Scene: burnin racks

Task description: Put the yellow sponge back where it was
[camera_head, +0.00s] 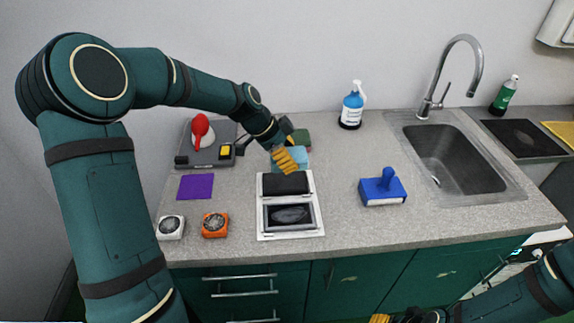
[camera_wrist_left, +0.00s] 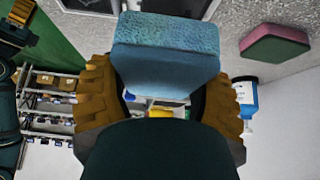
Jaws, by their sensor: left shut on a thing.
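My left gripper (camera_head: 287,160) is shut on a light blue sponge (camera_head: 300,154), held above the counter behind the white double tray. The left wrist view shows the blue sponge (camera_wrist_left: 165,50) between the tan fingers of the gripper (camera_wrist_left: 165,90). I see no clear yellow sponge. A small yellow piece (camera_head: 225,151) shows at the black device, and a flat yellow thing (camera_head: 560,131) lies at the far right edge; I cannot tell what either is. My right gripper (camera_head: 380,319) is mostly cut off at the bottom edge.
A green-and-pink sponge (camera_wrist_left: 275,43) lies nearby. The white tray (camera_head: 263,228), blue stamp-like brush (camera_head: 382,190), blue bottle (camera_head: 352,106), purple cloth (camera_head: 196,186), orange dial (camera_head: 215,225) and sink (camera_head: 455,158) stand around. The counter between tray and brush is clear.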

